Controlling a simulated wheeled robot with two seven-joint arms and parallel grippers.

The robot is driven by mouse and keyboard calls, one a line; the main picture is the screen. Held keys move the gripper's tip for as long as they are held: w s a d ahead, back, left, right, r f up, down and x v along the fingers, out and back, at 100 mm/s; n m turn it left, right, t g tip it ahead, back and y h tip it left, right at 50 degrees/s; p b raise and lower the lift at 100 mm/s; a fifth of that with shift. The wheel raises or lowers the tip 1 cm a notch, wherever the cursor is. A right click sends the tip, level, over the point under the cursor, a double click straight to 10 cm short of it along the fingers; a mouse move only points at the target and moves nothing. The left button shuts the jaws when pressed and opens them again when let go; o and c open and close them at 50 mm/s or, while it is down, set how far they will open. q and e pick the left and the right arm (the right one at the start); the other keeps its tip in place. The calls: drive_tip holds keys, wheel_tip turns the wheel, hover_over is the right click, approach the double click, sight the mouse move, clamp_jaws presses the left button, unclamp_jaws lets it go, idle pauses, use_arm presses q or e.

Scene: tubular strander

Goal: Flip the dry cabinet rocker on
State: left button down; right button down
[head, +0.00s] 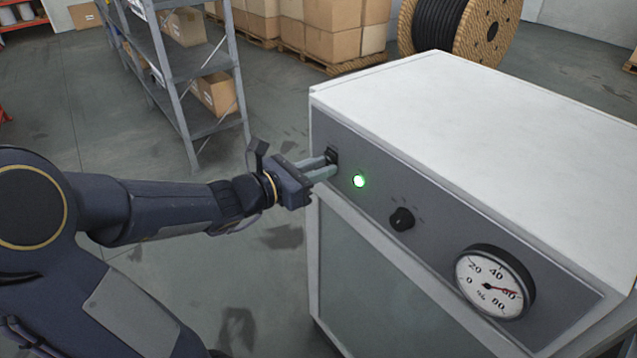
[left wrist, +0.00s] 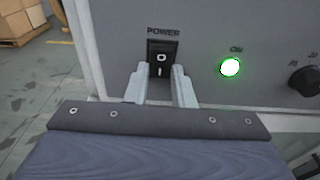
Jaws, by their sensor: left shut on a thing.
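The dry cabinet (head: 480,120) is a white box with a grey front panel, at the right of the head view. Its black power rocker (head: 333,153) is at the panel's left end. In the left wrist view the rocker (left wrist: 162,56) sits under the word POWER, with O above I. My left gripper (head: 328,165) reaches the panel from the left. Its fingers (left wrist: 160,74) are on either side of the rocker's lower part, shut on it. The round lamp (head: 359,181) marked ON glows green. My right gripper is not in view.
A black knob (head: 402,219) and a round % gauge (head: 495,283) are on the same panel, right of the lamp. A grey metal shelf (head: 185,60) with boxes stands behind my left arm. A cable reel (head: 455,30) and stacked cartons (head: 330,40) are at the back.

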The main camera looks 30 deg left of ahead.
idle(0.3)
use_arm(q)
drive_tip(key=c, duration=1.2)
unclamp_jaws()
drive_tip(key=shift+c, duration=0.2)
drive_tip(key=v, duration=0.7)
drive_tip(key=shift+s+p, duration=0.4)
drive_tip(key=shift+p, duration=0.05)
drive_tip(key=shift+a, duration=0.1)
